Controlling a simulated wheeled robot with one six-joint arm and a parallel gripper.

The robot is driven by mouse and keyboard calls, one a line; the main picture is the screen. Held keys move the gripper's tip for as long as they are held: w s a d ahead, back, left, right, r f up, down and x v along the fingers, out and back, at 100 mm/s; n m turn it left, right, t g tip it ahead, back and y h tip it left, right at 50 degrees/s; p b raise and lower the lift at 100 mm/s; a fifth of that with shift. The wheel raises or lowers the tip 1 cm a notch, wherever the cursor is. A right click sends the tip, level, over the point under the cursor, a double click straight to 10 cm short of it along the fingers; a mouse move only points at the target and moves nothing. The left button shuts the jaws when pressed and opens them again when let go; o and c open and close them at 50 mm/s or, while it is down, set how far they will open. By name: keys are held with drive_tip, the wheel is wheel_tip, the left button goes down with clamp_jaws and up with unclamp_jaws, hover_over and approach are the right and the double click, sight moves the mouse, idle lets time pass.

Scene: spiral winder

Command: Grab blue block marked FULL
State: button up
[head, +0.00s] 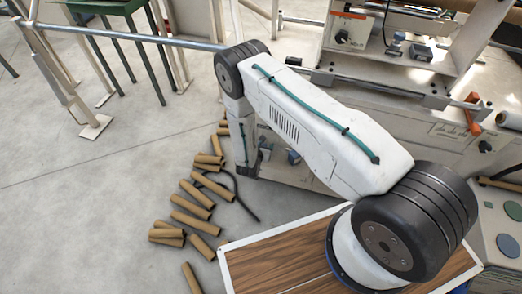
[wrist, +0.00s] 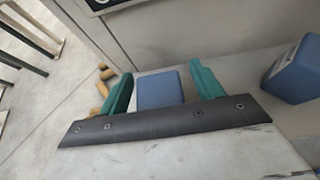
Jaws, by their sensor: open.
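In the wrist view my gripper (wrist: 160,69) is open, with its two green fingers apart. A blue block (wrist: 160,89) shows between the fingers; I cannot tell whether they touch it, and no marking is readable on it. A second blue block (wrist: 294,72) stands to the right, outside the fingers, with a pale patch on its left side that I cannot read. In the head view a blue block (head: 293,157) sits on the machine's low ledge, beside my arm.
Several brown cardboard tubes (head: 190,222) lie scattered on the floor left of the machine. The machine's pale panel (wrist: 185,32) rises close behind the blocks. A wood-topped surface (head: 275,262) is at the front. A green table (head: 105,6) stands at the back left.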

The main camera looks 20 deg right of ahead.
drive_tip(key=c, duration=1.1)
